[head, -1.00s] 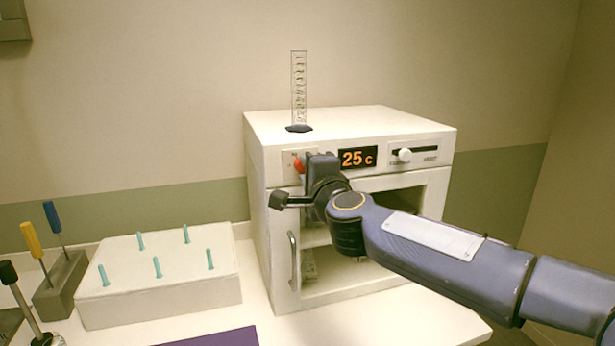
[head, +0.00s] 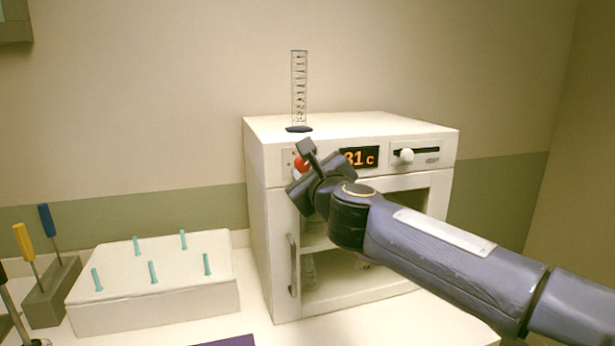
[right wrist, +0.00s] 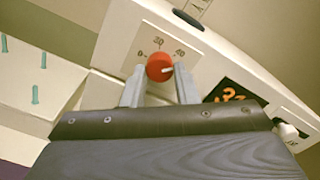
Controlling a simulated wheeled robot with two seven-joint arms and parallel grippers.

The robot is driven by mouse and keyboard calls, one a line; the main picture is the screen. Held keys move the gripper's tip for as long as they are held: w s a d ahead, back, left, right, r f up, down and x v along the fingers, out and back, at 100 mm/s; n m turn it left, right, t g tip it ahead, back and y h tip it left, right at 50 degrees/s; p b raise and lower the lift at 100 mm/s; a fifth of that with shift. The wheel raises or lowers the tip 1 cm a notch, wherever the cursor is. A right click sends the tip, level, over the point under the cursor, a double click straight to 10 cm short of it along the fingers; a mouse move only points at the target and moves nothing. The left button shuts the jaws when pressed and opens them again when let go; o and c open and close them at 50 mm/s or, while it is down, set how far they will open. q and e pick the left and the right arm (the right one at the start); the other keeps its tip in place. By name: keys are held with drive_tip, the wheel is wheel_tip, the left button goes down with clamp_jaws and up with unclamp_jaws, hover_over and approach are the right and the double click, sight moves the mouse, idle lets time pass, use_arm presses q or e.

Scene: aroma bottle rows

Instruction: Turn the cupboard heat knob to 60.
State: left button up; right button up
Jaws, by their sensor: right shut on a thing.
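The cupboard (head: 275,250) is a white box on the table, with a red heat knob (head: 301,163) at the upper left of its front. In the right wrist view the knob (right wrist: 158,65) sits below a dial marked 0, 30 and 60. Its white pointer points right, on the 60 side. My right gripper (right wrist: 160,80) is shut on the knob, one finger on each side. In the head view the gripper (head: 306,172) is rolled and partly covers the knob. The orange display (head: 362,158) seems to read 31 c, its first digit partly covered. My left gripper is not in view.
A white slider (head: 406,155) is right of the display. A graduated cylinder (head: 299,90) stands on the cupboard. Glassware shows inside the open front. A white block (head: 150,305) with teal pegs and a screwdriver holder (head: 52,295) stand at left.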

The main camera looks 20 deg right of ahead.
drive_tip(key=m+b, duration=0.1)
drive_tip(key=m, duration=0.1)
drive_tip(key=m+b, duration=0.1)
drive_tip(key=m, duration=0.2)
drive_tip(key=shift+a+f+m, duration=0.1)
drive_tip(key=shift+f+m, duration=0.1)
drive_tip(key=shift+m, duration=0.1)
drive_tip(key=shift+m+b, duration=0.8)
drive_tip(key=shift+m, duration=0.8)
drive_tip(key=o, duration=1)
drive_tip(key=shift+r, duration=0.1)
drive_tip(key=s, duration=0.8)
drive_tip(key=shift+b, duration=0.35)
